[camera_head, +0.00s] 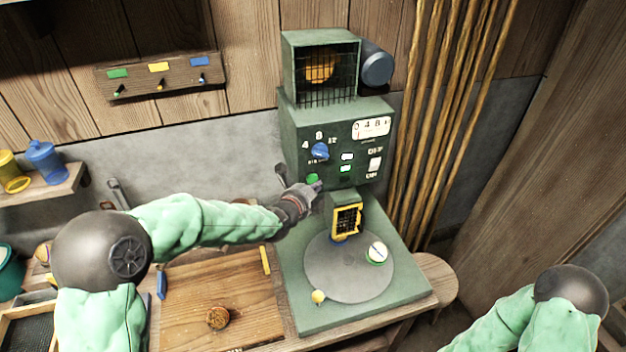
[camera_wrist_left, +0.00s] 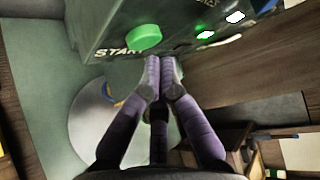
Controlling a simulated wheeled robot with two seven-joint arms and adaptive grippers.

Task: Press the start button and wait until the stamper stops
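The green stamping machine (camera_head: 300,130) stands at the back centre. Its green start button (camera_head: 312,178) is low on the front panel; the button (camera_wrist_left: 144,38) shows large above the word START in the left wrist view. My left gripper (camera_head: 315,186) is just below the button, its fingertips (camera_wrist_left: 161,66) together and empty. I cannot tell whether they touch the button. The stamper head (camera_head: 346,219), with a yellow frame, hangs over a round grey plate (camera_head: 325,272). A round white and green piece (camera_head: 377,252) sits on the plate's right. My right gripper is out of view.
The panel has a blue knob (camera_head: 320,151), lit green lamps (camera_head: 346,168) and a white switch (camera_head: 375,164). A wooden board (camera_head: 190,295) with a round brown piece (camera_head: 217,318) lies left of the machine. Ropes (camera_head: 440,120) hang to its right.

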